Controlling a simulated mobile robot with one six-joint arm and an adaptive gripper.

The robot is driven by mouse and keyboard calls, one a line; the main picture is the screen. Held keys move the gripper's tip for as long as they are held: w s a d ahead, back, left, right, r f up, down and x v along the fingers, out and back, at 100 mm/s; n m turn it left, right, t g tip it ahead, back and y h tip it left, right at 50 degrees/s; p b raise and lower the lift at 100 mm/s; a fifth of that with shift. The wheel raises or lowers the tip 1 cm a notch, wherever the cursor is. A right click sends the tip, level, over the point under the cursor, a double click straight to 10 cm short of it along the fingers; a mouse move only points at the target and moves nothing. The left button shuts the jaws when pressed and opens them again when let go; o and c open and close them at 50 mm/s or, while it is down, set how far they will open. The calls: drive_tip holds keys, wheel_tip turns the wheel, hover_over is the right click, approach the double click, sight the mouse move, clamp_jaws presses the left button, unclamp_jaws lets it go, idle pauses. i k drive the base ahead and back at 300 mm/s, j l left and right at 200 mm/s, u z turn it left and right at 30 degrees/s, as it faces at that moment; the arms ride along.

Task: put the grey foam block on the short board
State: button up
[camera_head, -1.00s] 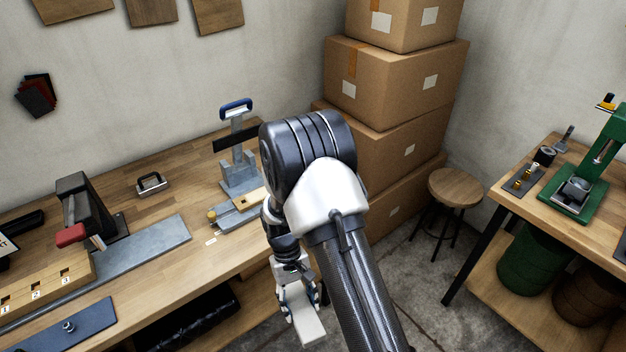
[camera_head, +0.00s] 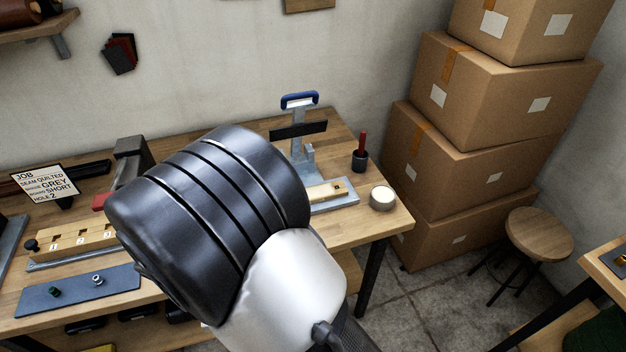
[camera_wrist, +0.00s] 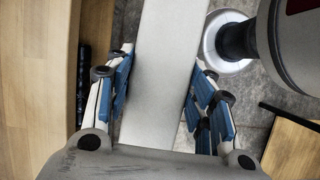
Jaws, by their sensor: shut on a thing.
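In the wrist view my gripper (camera_wrist: 162,92) is shut on the long pale grey foam block (camera_wrist: 166,60), with blue finger pads on both its sides. The block runs up out of the top of that view, over the floor beside the wooden bench edge. In the head view my arm hides the gripper and block. I cannot tell which thing is the short board. A job card (camera_head: 44,184) on the bench reads "GREY", "SHORT" and "HOLE 2".
The workbench (camera_head: 376,225) carries a hand press (camera_head: 303,150), a numbered wooden block (camera_head: 70,240), a blue-grey mat (camera_head: 75,292) and a round tin (camera_head: 382,198). Stacked cartons (camera_head: 480,165) and a stool (camera_head: 539,235) stand right. Bare floor shows between bench and stool.

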sight(314, 193)
drive_tip(key=i, duration=1.2)
